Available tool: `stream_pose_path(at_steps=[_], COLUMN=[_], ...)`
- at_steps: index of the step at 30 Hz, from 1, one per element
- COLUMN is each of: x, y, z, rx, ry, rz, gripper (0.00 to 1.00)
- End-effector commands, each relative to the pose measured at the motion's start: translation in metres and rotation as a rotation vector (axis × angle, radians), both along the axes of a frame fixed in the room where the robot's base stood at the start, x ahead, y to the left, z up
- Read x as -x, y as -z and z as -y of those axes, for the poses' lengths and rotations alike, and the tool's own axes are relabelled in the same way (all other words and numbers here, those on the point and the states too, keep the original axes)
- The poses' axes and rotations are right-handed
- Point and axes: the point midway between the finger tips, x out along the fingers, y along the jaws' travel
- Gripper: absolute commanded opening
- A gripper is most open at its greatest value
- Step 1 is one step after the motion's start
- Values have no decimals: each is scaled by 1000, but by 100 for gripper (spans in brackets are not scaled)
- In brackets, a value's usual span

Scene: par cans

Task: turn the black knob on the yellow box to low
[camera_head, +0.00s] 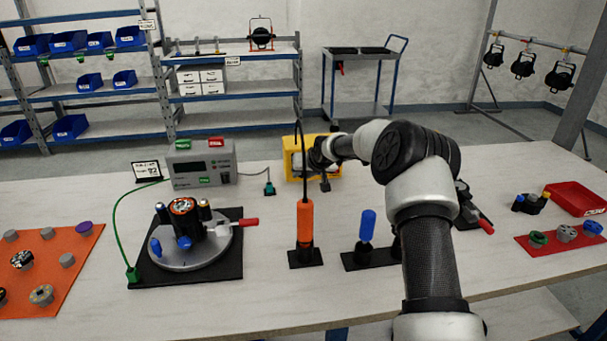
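The yellow box (296,142) stands at the back middle of the table.
An orange-handled tool (304,222) stands upright in front of the box, and a blue-handled one (367,226) is right of it. A grey meter (201,164) and a round turntable (190,248) are left. A red tray (577,198) is far right.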

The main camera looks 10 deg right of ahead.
Motion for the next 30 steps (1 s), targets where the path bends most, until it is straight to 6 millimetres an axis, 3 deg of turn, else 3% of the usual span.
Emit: stream_pose_path(at_steps=[1, 5, 21, 30], x=[0, 0, 1, 1], y=[0, 0, 3, 1], z=[0, 0, -7, -6], rx=[0, 0, 236, 259], ry=[0, 0, -5, -1], rz=[0, 0, -2, -3], gripper=[19, 0, 0, 0])
